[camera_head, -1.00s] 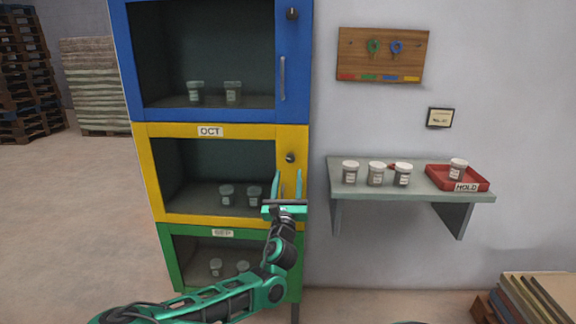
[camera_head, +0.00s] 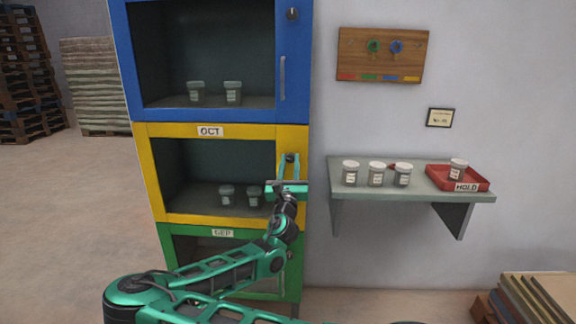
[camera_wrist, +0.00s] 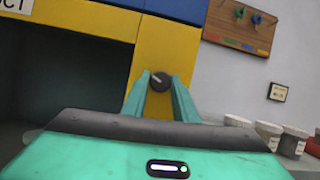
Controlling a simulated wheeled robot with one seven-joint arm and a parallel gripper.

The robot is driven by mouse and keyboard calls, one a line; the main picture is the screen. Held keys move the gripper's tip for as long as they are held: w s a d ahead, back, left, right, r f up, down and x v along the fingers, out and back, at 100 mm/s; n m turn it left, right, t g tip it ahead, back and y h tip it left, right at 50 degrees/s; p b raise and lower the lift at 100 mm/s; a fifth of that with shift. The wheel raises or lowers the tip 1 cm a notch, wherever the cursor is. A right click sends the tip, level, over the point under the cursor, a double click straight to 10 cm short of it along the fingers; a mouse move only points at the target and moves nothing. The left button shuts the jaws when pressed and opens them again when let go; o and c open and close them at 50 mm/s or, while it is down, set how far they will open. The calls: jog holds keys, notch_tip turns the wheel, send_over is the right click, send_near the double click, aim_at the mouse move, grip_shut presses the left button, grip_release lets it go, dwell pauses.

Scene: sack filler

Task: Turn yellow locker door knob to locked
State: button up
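The yellow locker door (camera_head: 220,131), labelled OCT, is the middle one of a stack of three. Its dark round knob (camera_head: 290,158) is at the upper right of its yellow frame. In the wrist view the knob (camera_wrist: 160,81) shows a pale line on its face, slanted. My gripper (camera_head: 290,157) is in front of the door, its two teal fingers pointing up at the knob. In the wrist view my gripper (camera_wrist: 160,80) is open, one finger on each side of the knob. I cannot tell whether the fingers touch it.
A blue locker (camera_head: 210,116) is above and a green locker (camera_head: 168,262) below. A grey wall shelf (camera_head: 345,192) with several jars and a red HOLD tray (camera_head: 440,183) stands to the right. A key board (camera_head: 350,60) hangs above it.

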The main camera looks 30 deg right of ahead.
jog(key=shift+a+m, duration=0.1)
jog(key=shift+m, duration=0.4)
jog(key=m+g+h, duration=0.1)
jog(key=m, duration=0.1)
jog(key=m+g+h, duration=0.1)
jog(key=m, duration=0.1)
jog(key=shift+w, duration=0.1)
jog(key=m+g, duration=0.1)
jog(key=m, duration=0.1)
jog(key=m+g+h, duration=0.1)
jog(key=m, duration=0.2)
jog(key=shift+a, duration=0.15)
jog(key=m+g, duration=0.1)
jog(key=m, duration=0.2)
jog(key=m+g, duration=0.2)
jog(key=m, duration=0.2)
jog(key=shift+w+r+m, duration=0.1)
jog(key=shift+m, duration=0.2)
jog(key=o, duration=1)
jog(key=v, duration=1)
jog(key=shift+a, duration=0.4)
